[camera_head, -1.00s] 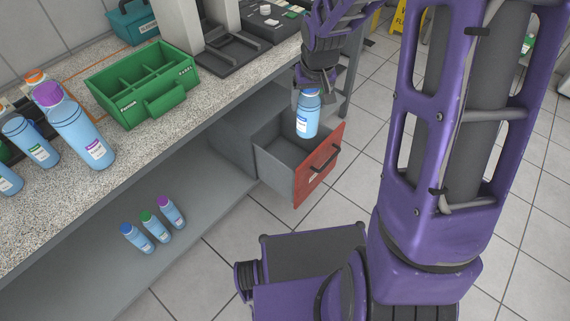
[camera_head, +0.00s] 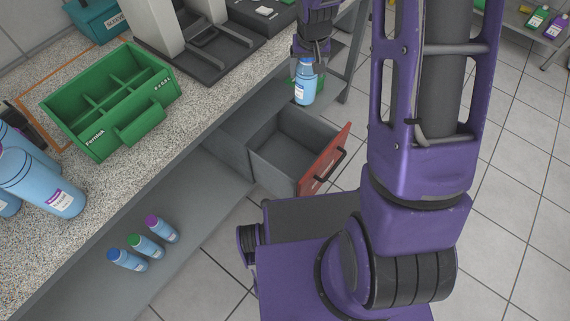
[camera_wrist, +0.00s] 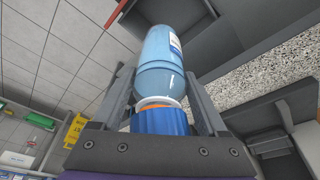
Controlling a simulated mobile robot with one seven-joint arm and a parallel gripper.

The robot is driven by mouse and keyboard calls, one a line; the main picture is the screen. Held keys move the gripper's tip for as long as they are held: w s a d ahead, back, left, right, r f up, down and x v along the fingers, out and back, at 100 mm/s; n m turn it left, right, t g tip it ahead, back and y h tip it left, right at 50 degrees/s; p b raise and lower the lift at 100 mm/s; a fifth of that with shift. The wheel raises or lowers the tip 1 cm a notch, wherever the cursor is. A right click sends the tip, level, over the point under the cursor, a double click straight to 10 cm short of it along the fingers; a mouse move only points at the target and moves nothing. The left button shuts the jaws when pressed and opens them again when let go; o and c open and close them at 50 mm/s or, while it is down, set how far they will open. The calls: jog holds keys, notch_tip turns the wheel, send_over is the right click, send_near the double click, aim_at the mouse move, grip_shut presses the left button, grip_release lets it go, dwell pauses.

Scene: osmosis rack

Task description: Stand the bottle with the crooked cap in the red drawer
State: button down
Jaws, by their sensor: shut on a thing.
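My gripper (camera_head: 309,57) is shut on a light blue bottle (camera_head: 305,88) with a blue cap, held by its cap end and hanging roughly upright. In the wrist view the bottle (camera_wrist: 163,50) lies between the fingers (camera_wrist: 160,82); a white collar and an orange band show beside its blue cap (camera_wrist: 160,121), which looks uneven on the neck. The red drawer (camera_head: 325,160) is pulled open below the bench, its grey inside empty as far as I see. In the head view, the bottle appears above the drawer's far side, apart from it.
Several blue bottles (camera_head: 45,187) are on the speckled bench at left, by a green divided caddy (camera_head: 138,122). Three small bottles (camera_head: 145,246) with blue, green and purple caps are on the lower shelf. A grey machine (camera_head: 215,50) stands on the bench. Tiled floor lies right.

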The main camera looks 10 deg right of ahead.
jog(key=w+f+m+b, duration=0.1)
jog(key=w+f+b, duration=0.15)
jog(key=f, duration=0.85)
jog(key=w+f+m+b, duration=0.1)
jog(key=w+f, duration=0.3)
jog(key=f, duration=0.8)
notch_tip(320, 180, down, 31)
jog(key=s+m+h+b, duration=0.1)
jog(key=b, duration=0.4)
jog(key=shift+s+d+r+m+b, duration=0.15)
jog(key=shift+s+d+m+b, duration=0.15)
jog(key=shift+s+b, duration=0.1)
jog(key=shift+f, duration=0.2)
jog(key=shift+f, duration=0.4)
grip_release()
